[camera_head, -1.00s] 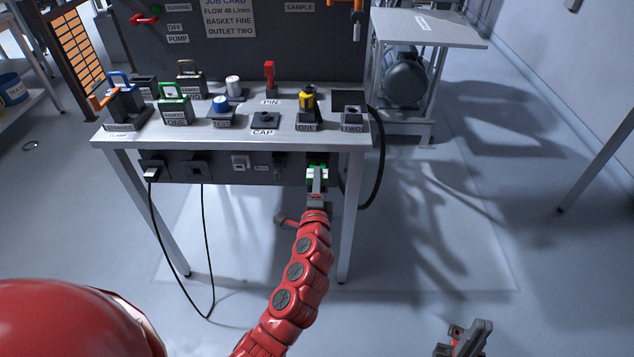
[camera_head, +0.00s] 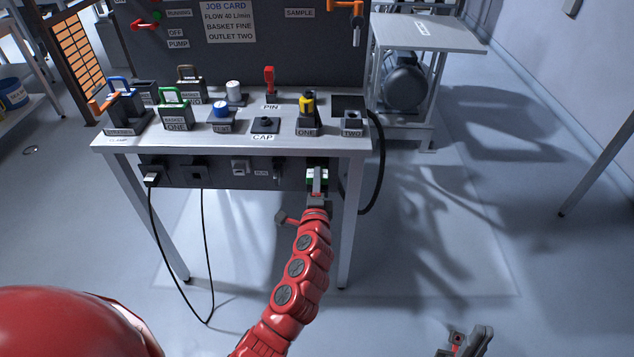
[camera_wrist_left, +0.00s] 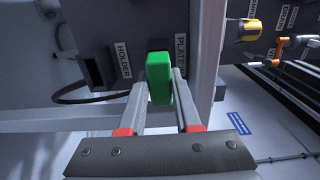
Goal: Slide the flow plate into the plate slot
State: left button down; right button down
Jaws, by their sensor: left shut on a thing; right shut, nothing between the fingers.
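My left gripper (camera_head: 317,192) is at the front panel under the table's right end. Its fingers (camera_wrist_left: 160,103) are shut on the green flow plate (camera_wrist_left: 159,78), whose grip end stands up between them. The plate's green also shows in the head view (camera_head: 312,175). The dark plate slot (camera_wrist_left: 158,45), beside the PLATE label (camera_wrist_left: 181,52), is right behind the plate. The plate hides most of the slot, so I cannot tell how far in it is. My right gripper (camera_head: 466,342) is shut and empty, low at the right, away from the table.
The HOLDER opening (camera_wrist_left: 93,71) is left of the plate slot in the wrist view. The table leg (camera_head: 353,225) and a black hose (camera_head: 380,165) are close to my left gripper's right. Baskets, a cap (camera_head: 264,124) and a red pin (camera_head: 269,80) stand on the table (camera_head: 190,144).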

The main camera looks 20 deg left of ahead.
pick_arm(q)
jog(key=shift+w+a, duration=0.15)
jog(key=shift+w, duration=0.45)
jog(key=c, duration=0.5)
grip_release()
jog(key=o, duration=0.5)
jog(key=shift+c, duration=0.2)
jog(key=shift+s, duration=0.15)
jog(key=shift+v, duration=2.95)
